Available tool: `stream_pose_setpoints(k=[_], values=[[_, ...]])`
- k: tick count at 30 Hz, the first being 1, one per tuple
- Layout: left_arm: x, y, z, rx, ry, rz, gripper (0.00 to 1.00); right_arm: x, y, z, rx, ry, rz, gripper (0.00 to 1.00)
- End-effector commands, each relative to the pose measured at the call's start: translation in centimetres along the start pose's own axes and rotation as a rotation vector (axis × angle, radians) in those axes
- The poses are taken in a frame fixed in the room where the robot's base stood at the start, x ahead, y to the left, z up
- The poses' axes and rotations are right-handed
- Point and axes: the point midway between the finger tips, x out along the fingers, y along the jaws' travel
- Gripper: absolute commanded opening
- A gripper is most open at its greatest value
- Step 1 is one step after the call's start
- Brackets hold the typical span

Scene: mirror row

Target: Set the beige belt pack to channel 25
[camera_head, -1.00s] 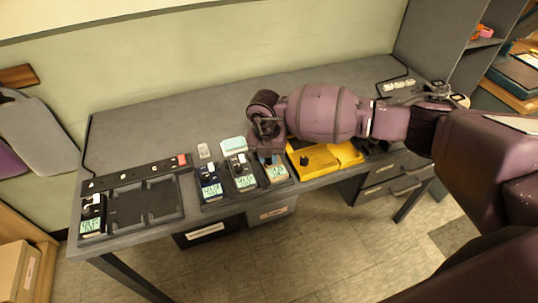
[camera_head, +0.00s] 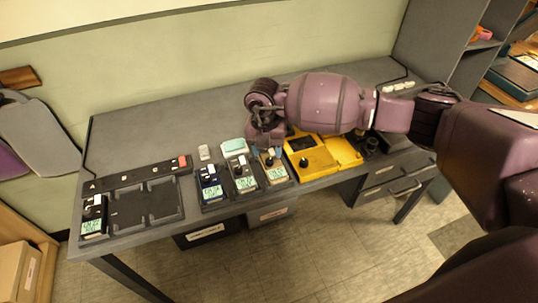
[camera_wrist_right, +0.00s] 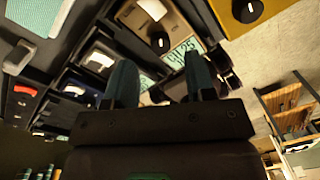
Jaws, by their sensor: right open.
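The beige belt pack (camera_head: 274,174) stands at the right end of a short row of packs in the head view. In the right wrist view the beige pack (camera_wrist_right: 135,17) has a black knob with a white pointer, and its green screen (camera_wrist_right: 182,57) appears to read CH 25. My right gripper (camera_head: 267,150) is by the upper part of this pack. In the wrist view the two teal fingers of my right gripper (camera_wrist_right: 160,78) are apart with nothing held between them. My left gripper is not in view.
A dark blue pack (camera_head: 209,183) and a grey-white pack (camera_head: 241,174) stand left of it. A yellow unit (camera_head: 312,160) with a black knob is close on the right. A black rack (camera_head: 148,205) holds one pack (camera_head: 92,215) at far left.

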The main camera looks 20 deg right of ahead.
Motion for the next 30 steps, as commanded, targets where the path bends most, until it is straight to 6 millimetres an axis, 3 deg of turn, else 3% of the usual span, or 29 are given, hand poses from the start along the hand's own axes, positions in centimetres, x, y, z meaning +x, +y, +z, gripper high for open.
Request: stream_pose_setpoints(k=[6, 12, 30], values=[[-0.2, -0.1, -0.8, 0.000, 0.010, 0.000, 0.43, -4.2, 0.0, 0.1, -0.001, -0.004, 0.001, 0.50], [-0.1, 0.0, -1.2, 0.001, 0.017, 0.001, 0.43, -6.5, 0.0, 0.0, 0.000, -0.002, 0.000, 0.50], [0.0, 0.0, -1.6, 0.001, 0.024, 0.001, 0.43, -7.1, -0.1, 0.0, 0.000, 0.000, -0.001, 0.50]])
